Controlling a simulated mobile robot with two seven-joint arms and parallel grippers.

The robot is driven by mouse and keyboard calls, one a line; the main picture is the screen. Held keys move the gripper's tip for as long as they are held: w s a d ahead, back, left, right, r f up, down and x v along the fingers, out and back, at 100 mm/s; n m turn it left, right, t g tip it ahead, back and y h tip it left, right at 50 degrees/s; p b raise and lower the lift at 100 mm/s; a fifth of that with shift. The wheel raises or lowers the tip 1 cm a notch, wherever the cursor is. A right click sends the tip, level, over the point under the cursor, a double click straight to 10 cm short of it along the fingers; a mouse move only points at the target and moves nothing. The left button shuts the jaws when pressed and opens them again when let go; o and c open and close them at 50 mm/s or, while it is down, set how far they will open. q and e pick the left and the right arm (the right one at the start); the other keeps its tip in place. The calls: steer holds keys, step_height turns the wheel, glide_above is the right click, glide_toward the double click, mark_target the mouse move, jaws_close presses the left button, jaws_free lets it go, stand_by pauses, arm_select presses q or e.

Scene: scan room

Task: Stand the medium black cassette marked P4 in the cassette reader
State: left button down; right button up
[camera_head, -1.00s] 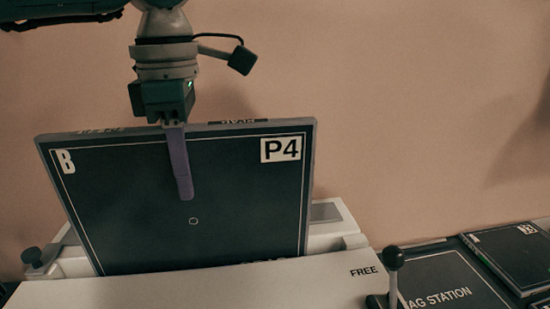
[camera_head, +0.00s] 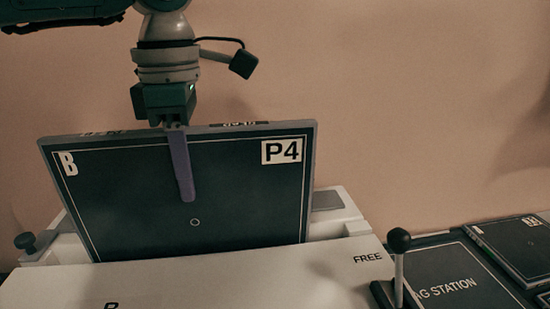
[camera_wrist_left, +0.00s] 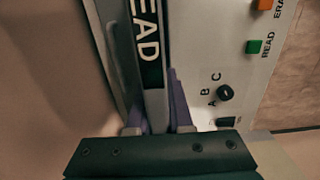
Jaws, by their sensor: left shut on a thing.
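The black cassette marked P4 (camera_head: 120,205) stands nearly upright in the head view, tilted slightly, with a "B" at its upper left. My left gripper (camera_head: 182,165) comes down from above and is shut on its top edge, one purple finger on the front face. In the left wrist view the two fingers (camera_wrist_left: 158,112) straddle the cassette's edge (camera_wrist_left: 150,70). The white cassette reader (camera_head: 230,285) surrounds the cassette's lower part. The cassette's bottom edge is hidden behind the reader's front panel, so I cannot tell whether it is seated. My right gripper is not in view.
A black-knobbed lever (camera_head: 399,243) stands at the reader's right, near a dark tag station (camera_head: 440,275). Another black cassette (camera_head: 510,250) lies at far right. A dark knob (camera_head: 25,241) is at left. The wrist view shows a green button (camera_wrist_left: 253,47). A wall stands behind.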

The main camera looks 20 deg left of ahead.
arm_select(q)
steer(key=shift+f+b, duration=0.7)
steer(key=shift+f, duration=0.3)
steer(key=c, duration=1)
jaws_free()
steer(key=shift+o, duration=1.3)
step_height(320, 180, up, 10)
steer(key=shift+b, duration=0.45)
steer(key=shift+r, duration=0.1)
